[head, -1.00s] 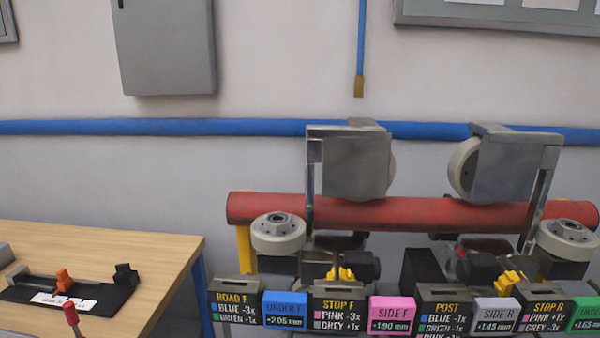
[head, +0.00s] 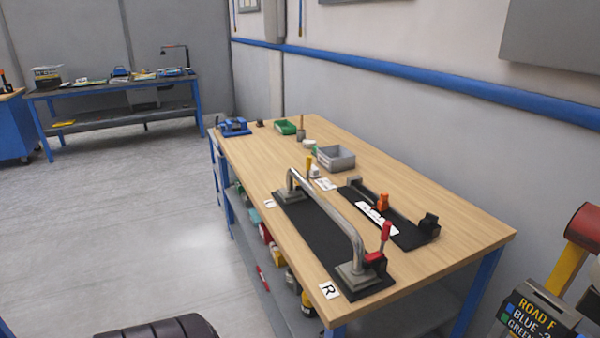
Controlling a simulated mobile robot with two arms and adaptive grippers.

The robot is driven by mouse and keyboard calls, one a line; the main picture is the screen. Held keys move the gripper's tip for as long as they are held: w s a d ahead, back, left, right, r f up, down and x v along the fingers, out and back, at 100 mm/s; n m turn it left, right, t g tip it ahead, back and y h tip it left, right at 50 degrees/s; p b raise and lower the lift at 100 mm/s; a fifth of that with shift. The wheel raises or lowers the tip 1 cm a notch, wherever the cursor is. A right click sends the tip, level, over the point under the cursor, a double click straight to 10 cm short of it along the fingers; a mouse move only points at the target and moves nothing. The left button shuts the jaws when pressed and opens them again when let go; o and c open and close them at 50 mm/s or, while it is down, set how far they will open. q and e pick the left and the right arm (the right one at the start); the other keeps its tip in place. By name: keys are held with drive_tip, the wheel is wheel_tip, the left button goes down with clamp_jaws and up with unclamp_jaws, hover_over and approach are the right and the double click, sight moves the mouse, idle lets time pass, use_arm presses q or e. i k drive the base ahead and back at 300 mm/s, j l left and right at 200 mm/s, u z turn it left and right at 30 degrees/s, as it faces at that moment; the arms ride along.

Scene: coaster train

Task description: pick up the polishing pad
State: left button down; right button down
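I cannot make out a polishing pad for certain. The wooden workbench (head: 440,268) in the middle carries several small items too small to identify surely. Among them are a green tray (head: 286,127) near the far end, small white and green items (head: 311,146), and a grey bin (head: 336,157). Neither of my grippers shows in the head view.
A bent metal rail (head: 335,215) stands on a black mat beside a black fixture with an orange clamp (head: 383,201). A second bench (head: 110,84) stands at the back left. Grey floor (head: 110,210) lies open to the left. A red tube (head: 584,228) is at right.

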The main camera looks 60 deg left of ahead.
sight(314, 172)
drive_tip(key=k+u, duration=0.1)
drive_tip(key=u, duration=1.6)
drive_tip(key=i+j, duration=0.45)
drive_tip(key=i+j+z, duration=0.15)
drive_tip(key=i+j, duration=0.65)
drive_tip(key=j, duration=0.25)
drive_tip(key=z, duration=0.05)
